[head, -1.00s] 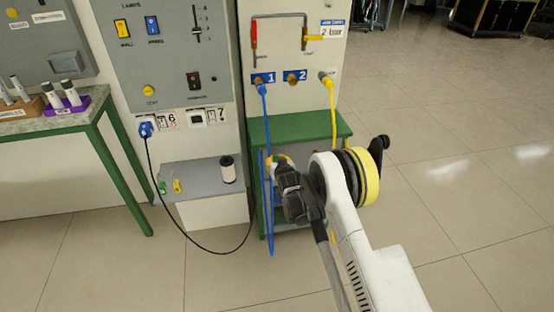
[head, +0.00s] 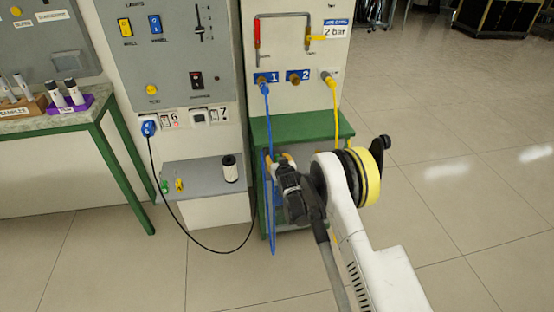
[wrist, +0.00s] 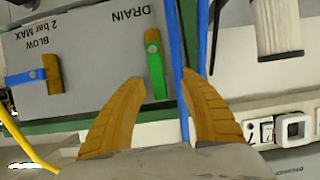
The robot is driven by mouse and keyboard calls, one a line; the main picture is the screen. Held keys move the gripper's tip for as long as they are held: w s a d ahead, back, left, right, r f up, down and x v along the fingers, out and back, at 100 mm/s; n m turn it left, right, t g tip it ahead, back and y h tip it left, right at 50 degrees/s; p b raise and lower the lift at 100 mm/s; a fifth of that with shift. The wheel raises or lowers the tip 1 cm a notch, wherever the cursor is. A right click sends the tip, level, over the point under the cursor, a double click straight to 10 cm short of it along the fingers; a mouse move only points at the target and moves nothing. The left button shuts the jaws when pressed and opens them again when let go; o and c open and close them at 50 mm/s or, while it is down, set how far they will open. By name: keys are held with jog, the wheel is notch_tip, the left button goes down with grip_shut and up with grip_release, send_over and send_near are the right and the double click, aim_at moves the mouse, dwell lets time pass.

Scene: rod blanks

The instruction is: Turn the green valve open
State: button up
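The green valve handle (wrist: 156,72) hangs from a brass fitting beside the DRAIN label in the wrist view, pointing along my fingers' direction. My gripper (wrist: 164,77) is open, with its two tan fingers apart. A blue hose (wrist: 178,60) also runs between the fingers, next to the right one. In the head view my gripper (head: 279,158) is just below the green bench top, and the valve is hidden there.
A blue valve handle (wrist: 25,78) marked BLOW is left of the green one. The green bench (head: 300,128) stands under the 2 bar panel, with a yellow hose (head: 335,110) at its right. A grey shelf holds a white spool (head: 230,170). Floor at the right is clear.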

jog(key=v, duration=1.2)
jog(key=shift+a, duration=0.1)
jog(key=s+d+r+m+g+h, duration=0.1)
jog(key=s+d+r, duration=0.35)
jog(key=r, duration=0.25)
jog(key=s+d+r+g+h, duration=0.1)
jog(key=s+d+r, duration=0.2)
jog(key=d+r, duration=0.35)
jog(key=s+d+r+m+g+h, duration=0.1)
jog(key=s+d+r, duration=0.3)
jog(key=r, duration=0.5)
jog(key=s+d+g, duration=0.1)
jog(key=s+d, duration=0.2)
jog(key=s, duration=0.6)
jog(key=s+d+m+g, duration=0.1)
jog(key=s+d, duration=0.2)
jog(key=s, duration=0.6)
jog(key=s+d+r+g, duration=0.1)
jog(key=s+d, duration=0.1)
jog(key=s, duration=0.7)
jog(key=shift+s+d+h, duration=0.25)
jog(key=shift+d+h, duration=0.15)
